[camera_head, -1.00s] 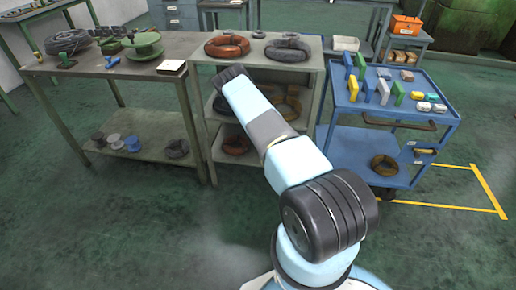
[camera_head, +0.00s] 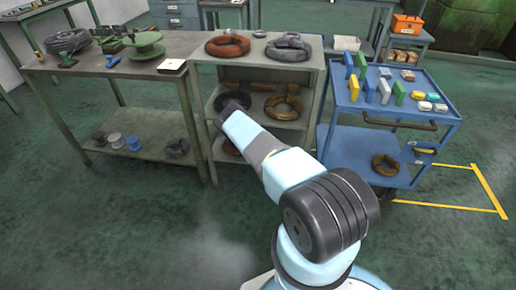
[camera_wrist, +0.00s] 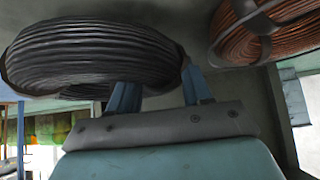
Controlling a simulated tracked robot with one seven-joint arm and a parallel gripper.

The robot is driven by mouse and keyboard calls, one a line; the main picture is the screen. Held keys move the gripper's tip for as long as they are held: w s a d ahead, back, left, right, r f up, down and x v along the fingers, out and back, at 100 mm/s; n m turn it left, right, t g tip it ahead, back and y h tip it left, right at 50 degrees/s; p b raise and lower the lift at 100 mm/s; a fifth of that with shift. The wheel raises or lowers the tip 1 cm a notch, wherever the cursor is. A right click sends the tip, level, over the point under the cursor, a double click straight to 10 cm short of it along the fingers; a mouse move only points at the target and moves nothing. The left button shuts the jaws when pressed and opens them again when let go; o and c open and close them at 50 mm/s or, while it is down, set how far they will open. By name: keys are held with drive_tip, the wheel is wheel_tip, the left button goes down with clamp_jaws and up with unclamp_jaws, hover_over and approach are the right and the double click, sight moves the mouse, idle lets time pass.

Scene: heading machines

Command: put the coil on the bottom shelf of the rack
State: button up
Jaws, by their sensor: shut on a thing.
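My gripper (camera_wrist: 160,82) is shut on a dark grey ribbed coil (camera_wrist: 85,52); its two blue fingers straddle the near right part of the ring in the wrist view. I cannot tell whether the held coil touches a shelf.
A copper coil (camera_wrist: 265,30) is close right of the held coil. The middle shelf bears a brown coil (camera_head: 281,108); the top bears a red coil (camera_head: 227,45) and a dark coil (camera_head: 288,48). A workbench (camera_head: 120,75) stands left, a blue cart (camera_head: 395,118) right.

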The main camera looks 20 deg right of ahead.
drive_tip(key=shift+w+a+f, duration=0.1)
drive_tip(key=shift+f, duration=1.6)
clamp_jaws()
drive_tip(key=o, duration=1.4)
unclamp_jaws()
drive_tip(key=shift+s+a+r, duration=0.25)
drive_tip(key=shift+s+r, duration=0.05)
drive_tip(key=shift+r, duration=0.3)
drive_tip(key=v, duration=1)
drive_tip(key=shift+s+r, duration=0.15)
drive_tip(key=shift+s, duration=0.1)
drive_tip(key=shift+a, duration=0.2)
